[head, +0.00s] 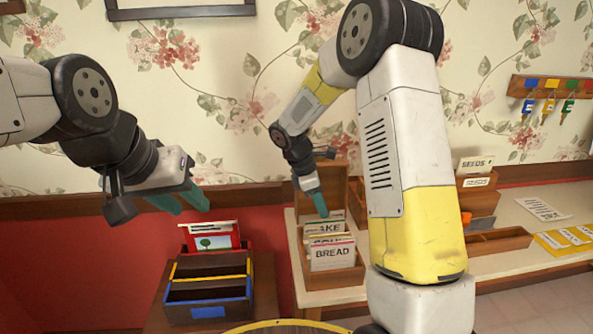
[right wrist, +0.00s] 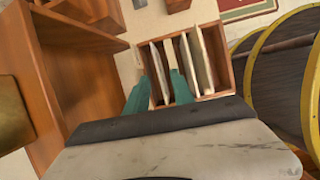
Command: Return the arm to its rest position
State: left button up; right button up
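My right gripper (right wrist: 160,88) shows two teal fingers spread apart in the right wrist view, over a wooden card box (right wrist: 226,76) with several upright cards. A pale card (right wrist: 161,68) shows between the fingertips, with no visible grip on it. In the head view this right gripper (head: 319,203) hangs just above the back of the box, whose front card reads "BREAD" (head: 333,254). My left gripper (head: 187,205), teal fingers apart and empty, hangs above and to the left of a rack with red, yellow and blue dividers (head: 208,288).
A picture card (head: 212,242) stands in the rack. A wooden bench (head: 513,218) on the right holds seed boxes (head: 476,182), a paper sheet (head: 543,209) and a yellow card strip (head: 567,239). Keys (head: 549,107) hang on the wall. A round barrel top (head: 285,327) is at the bottom.

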jog(key=s+d+r+m+t+y, duration=0.2)
jog(key=s+r+m+y, duration=0.1)
jog(key=s+r+m, duration=0.8)
jog(key=s+r+m+t+y, duration=0.1)
jog(key=s+r+m+t, duration=0.1)
jog(key=s, duration=0.4)
jog(key=s+a+r+m+t+y, duration=0.1)
jog(key=s+r+m+t+y, duration=0.1)
jog(key=s+r+m, duration=0.2)
jog(key=s+r, duration=0.2)
jog(key=s, duration=0.1)
jog(key=shift+a+r, duration=0.15)
jog(key=shift+r, duration=0.05)
